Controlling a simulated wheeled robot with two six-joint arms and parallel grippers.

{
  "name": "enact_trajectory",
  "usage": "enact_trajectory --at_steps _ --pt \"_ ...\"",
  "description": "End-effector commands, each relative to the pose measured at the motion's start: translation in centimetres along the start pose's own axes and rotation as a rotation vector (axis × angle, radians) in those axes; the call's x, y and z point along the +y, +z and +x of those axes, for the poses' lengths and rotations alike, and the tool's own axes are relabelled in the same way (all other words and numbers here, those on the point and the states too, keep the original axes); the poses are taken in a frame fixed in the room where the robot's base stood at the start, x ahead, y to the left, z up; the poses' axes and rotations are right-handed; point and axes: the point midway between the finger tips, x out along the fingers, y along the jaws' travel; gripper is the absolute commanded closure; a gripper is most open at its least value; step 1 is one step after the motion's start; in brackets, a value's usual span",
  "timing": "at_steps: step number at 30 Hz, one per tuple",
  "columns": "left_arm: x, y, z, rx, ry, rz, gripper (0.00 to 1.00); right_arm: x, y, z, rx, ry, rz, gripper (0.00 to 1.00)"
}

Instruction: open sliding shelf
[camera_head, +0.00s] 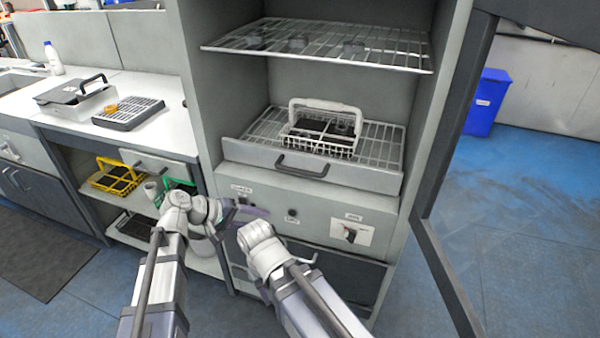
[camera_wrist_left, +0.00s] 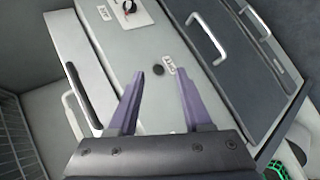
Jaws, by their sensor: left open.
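The sliding shelf (camera_head: 241,152) is a wire rack with a pale front panel inside the cabinet, below a fixed-looking upper rack. Its dark bar handle (camera_head: 302,166) sits mid-panel; the handle also shows at the left of the left wrist view (camera_wrist_left: 88,96). A white wire basket (camera_head: 322,138) stands on the shelf. My left gripper (camera_head: 250,210) is below and left of the handle, apart from it, in front of the control panel. Its purple fingers (camera_wrist_left: 159,73) are spread and empty. My right wrist is in view, but its gripper fingers are hidden.
The cabinet's dark-framed door (camera_head: 436,255) stands open at the right. A control panel with a knob (camera_head: 349,235) lies below the shelf. A counter with a rack (camera_head: 128,113) is at left, and a yellow basket (camera_head: 117,177) sits under it. A blue bin (camera_head: 487,103) stands far right.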

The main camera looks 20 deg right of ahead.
Motion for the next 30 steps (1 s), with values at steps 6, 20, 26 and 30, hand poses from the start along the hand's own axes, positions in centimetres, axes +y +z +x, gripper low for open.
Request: enact_trajectory --at_steps 6,20,26,30 --pt "8.7 -3.2 1.0 -0.021 0.337 -0.117 0.50 0.0 0.0 0.0 0.000 0.000 0.000 0.50" --pt "12.4 -4.2 1.3 -0.038 0.479 -0.173 0.50 0.0 0.0 0.2 0.000 0.000 0.000 0.50" --pt "13.7 -4.3 4.0 -0.038 0.477 -0.173 0.50 -0.1 0.0 0.6 0.000 0.000 0.000 0.50" --pt "14.6 -4.3 5.7 -0.037 0.477 -0.173 0.50 -0.1 -0.1 0.9 0.000 0.000 0.000 0.50"
